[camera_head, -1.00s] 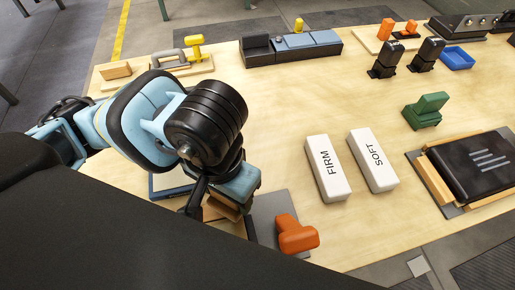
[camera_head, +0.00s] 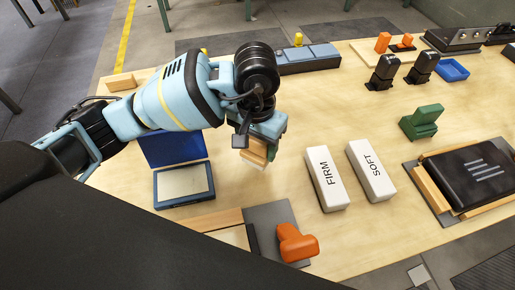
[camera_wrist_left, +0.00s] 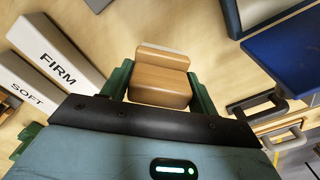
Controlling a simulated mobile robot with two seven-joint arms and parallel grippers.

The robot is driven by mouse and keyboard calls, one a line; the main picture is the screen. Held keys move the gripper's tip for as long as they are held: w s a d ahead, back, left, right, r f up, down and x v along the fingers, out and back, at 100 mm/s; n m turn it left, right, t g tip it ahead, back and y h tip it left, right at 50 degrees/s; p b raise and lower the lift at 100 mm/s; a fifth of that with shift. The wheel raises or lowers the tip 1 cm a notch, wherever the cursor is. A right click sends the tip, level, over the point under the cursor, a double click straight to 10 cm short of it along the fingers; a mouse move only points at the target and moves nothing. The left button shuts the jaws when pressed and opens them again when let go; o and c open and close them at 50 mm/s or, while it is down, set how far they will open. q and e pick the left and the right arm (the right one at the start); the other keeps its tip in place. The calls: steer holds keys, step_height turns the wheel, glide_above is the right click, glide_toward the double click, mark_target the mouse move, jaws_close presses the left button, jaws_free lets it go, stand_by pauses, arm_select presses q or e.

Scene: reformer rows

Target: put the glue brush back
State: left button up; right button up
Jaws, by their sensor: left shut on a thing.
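The glue brush is a wooden block with a paler edge. My left gripper (camera_head: 255,150) is shut on this glue brush (camera_head: 254,157) and holds it over the table, left of the white FIRM block. In the left wrist view the glue brush (camera_wrist_left: 160,80) sits between the green fingers of my left gripper (camera_wrist_left: 160,92). In the head view my fingers and wrist hide part of it. My right gripper is not in view.
An open blue case (camera_head: 160,201) with a pale pad lies below my left arm. White blocks FIRM (camera_head: 326,180) and SOFT (camera_head: 371,172) stand to the right. An orange-handled tool (camera_head: 296,243) rests on a grey mat (camera_head: 274,215). A wooden-edged tray (camera_head: 215,220) is partly hidden.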

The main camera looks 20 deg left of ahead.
mark_target(258, 151)
arm_select(q)
steer(key=shift+w, duration=0.1)
steer(key=shift+w+f, duration=0.1)
steer(key=shift+w, duration=0.25)
steer(key=shift+f, duration=1.7)
steer(key=shift+f, duration=0.2)
steer(key=o, duration=0.9)
steer(key=shift+o, duration=0.2)
steer(key=shift+r, duration=0.1)
step_height(258, 151, up, 12)
steer(key=shift+r, duration=0.1)
